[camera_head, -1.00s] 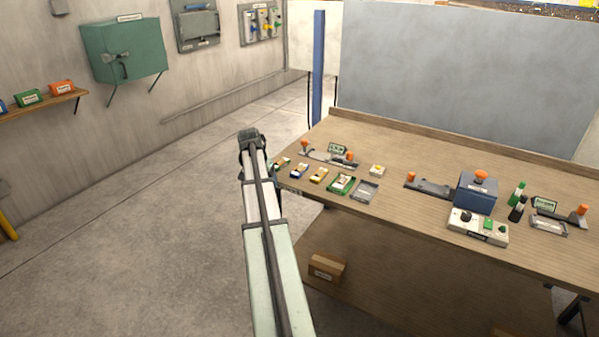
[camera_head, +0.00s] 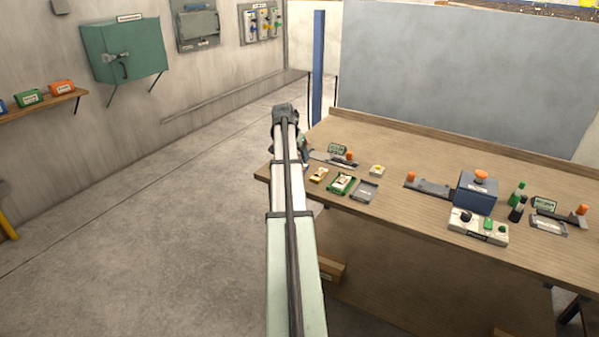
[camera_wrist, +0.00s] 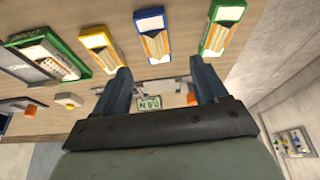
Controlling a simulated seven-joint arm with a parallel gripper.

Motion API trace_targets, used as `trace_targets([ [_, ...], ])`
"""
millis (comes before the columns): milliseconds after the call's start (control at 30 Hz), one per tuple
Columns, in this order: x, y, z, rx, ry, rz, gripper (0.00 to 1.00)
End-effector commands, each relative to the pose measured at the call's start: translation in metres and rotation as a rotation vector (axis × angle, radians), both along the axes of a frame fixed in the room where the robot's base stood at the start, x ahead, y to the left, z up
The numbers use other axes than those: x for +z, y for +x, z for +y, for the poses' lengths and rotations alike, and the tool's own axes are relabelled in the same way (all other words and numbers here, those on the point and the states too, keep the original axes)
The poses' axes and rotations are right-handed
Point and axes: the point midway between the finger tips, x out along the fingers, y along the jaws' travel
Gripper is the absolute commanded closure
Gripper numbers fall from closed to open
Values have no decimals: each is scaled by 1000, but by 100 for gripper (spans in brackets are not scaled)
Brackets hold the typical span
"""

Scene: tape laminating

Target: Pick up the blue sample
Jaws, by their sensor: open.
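The blue sample (camera_wrist: 154,44) is a small block with a blue edge, a white label and an orange-striped face. It lies on the table in the wrist view, between a yellow sample (camera_wrist: 100,42) on the left and a green sample (camera_wrist: 224,32) on the right. My gripper (camera_wrist: 163,78) is open and empty. Its two fingers are spread on either side of the blue sample's column in the picture, apart from it. In the head view my arm hides the blue and green samples. The yellow sample also shows there (camera_head: 318,175).
A green tray (camera_head: 333,190) holding a piece and a grey tray (camera_head: 362,192) stand right of the yellow sample. A fixture with an orange knob (camera_head: 350,156) is behind them. A blue machine (camera_head: 476,194) stands further right. Bare tabletop (camera_head: 400,160) lies between.

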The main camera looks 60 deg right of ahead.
Motion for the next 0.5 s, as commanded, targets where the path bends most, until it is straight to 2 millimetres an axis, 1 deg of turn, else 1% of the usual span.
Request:
trace_targets([
  [33,-6,0,-3,0,0,0,28],
  [100,-11,0,-5,0,0,0,28],
  [367,-21,0,-9,0,0,0,28],
  [500,-32,-2,-13,0,0,0,28],
])
